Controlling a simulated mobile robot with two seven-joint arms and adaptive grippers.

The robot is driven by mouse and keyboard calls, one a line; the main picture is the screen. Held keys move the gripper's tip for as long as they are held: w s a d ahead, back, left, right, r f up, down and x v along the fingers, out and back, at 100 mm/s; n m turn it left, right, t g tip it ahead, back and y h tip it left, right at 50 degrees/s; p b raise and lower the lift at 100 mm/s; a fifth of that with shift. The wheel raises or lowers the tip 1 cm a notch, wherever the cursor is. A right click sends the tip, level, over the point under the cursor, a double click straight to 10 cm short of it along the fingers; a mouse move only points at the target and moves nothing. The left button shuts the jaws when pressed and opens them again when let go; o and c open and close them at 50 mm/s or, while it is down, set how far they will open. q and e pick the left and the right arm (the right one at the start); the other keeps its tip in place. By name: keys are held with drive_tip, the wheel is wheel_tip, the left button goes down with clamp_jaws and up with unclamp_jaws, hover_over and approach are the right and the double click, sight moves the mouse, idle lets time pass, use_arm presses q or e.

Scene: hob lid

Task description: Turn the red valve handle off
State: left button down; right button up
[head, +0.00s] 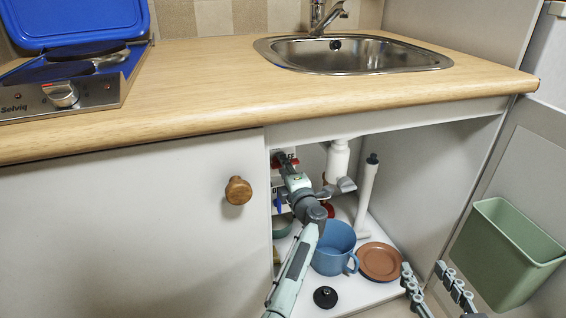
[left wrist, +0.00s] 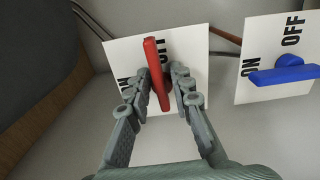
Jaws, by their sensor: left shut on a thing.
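The red valve handle (left wrist: 157,75) stands in front of a white plate (left wrist: 118,58) marked ON and OFF in the left wrist view. Its long bar runs nearly upright, tilted slightly, with its upper end beside OFF. My left gripper (left wrist: 160,85) has its fingers on either side of the bar and is shut on it. In the head view my left arm reaches into the open cabinet, and its gripper (head: 285,168) largely hides the handle. My right gripper (head: 423,267) is open and empty at the lower right, outside the cabinet.
A blue valve handle (left wrist: 283,74) lies crosswise on its own plate to the right, pointing at ON. A blue pot (head: 334,245), a brown plate (head: 380,262), a black lid (head: 325,297) and a white drain pipe (head: 367,195) crowd the cabinet. A green bin (head: 505,255) hangs at right.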

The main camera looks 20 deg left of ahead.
idle(0.4)
use_arm(q)
drive_tip(key=c, duration=1.6)
unclamp_jaws()
